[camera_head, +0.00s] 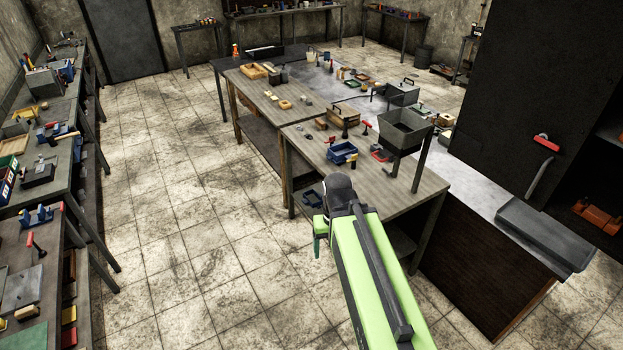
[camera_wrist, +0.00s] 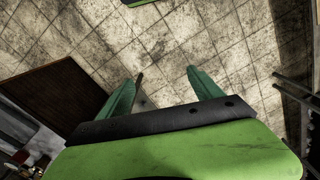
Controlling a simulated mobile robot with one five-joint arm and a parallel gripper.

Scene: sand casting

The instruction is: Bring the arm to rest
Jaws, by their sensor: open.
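My green arm reaches forward in the head view, from the lower right toward the near end of the middle workbench (camera_head: 375,190). In that view my gripper (camera_head: 318,240) hangs down at the arm's far end, in front of the bench and over the floor, partly hidden by the arm. In the wrist view my gripper (camera_wrist: 165,88) shows two green fingers spread well apart. Nothing is between them but the tiled floor (camera_wrist: 180,40) far below. The gripper is open and empty.
A dark cabinet (camera_head: 520,90) with a grey tray (camera_head: 545,234) stands at the right. Cluttered benches (camera_head: 75,215) line the left. The tiled aisle (camera_head: 170,200) between is clear.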

